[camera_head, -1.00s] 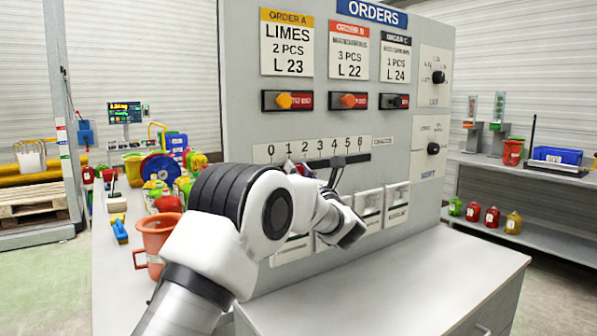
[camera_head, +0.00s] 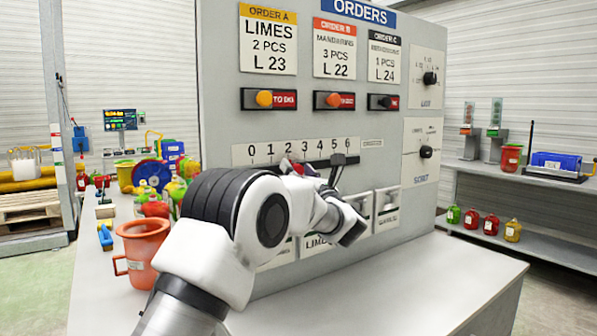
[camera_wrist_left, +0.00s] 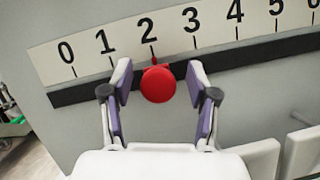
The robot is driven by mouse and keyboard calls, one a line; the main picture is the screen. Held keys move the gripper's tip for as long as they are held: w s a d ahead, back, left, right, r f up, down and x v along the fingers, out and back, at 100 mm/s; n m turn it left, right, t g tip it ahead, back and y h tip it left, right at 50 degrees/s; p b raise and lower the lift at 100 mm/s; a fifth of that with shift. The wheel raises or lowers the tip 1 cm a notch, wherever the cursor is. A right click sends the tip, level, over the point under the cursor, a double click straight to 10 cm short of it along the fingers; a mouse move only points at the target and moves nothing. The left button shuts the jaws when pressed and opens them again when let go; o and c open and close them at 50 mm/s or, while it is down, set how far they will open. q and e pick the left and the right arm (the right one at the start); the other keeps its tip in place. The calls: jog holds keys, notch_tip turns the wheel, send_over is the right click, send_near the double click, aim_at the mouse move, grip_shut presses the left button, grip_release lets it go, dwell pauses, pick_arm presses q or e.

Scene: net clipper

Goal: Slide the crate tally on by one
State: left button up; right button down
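The tally is a round red knob (camera_wrist_left: 158,84) with a small red pointer, on a dark horizontal rail (camera_wrist_left: 250,56) under a white number strip (camera_wrist_left: 115,42). In the left wrist view its pointer stands at the 2 mark. My left gripper (camera_wrist_left: 159,90) is open, with one finger on each side of the knob and a visible gap on both sides. In the head view my left arm largely hides the knob; the number strip (camera_head: 264,151) shows above it, running 0 to 6. My right gripper is not in view.
The order panel (camera_head: 225,110) stands upright above a grey counter (camera_head: 400,290). Order switches (camera_head: 268,98) sit above the strip, and white label plates (camera_head: 388,208) below it. An orange-red jug (camera_head: 141,245) stands left of my arm. Two dials (camera_head: 427,152) are at the right.

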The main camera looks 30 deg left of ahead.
pick_arm(q)
jog(key=shift+s+d+f, duration=0.1)
jog(key=shift+s+d, duration=0.15)
jog(key=v, duration=1.1)
jog(key=shift+d, duration=0.2)
jog(key=shift+f, duration=0.1)
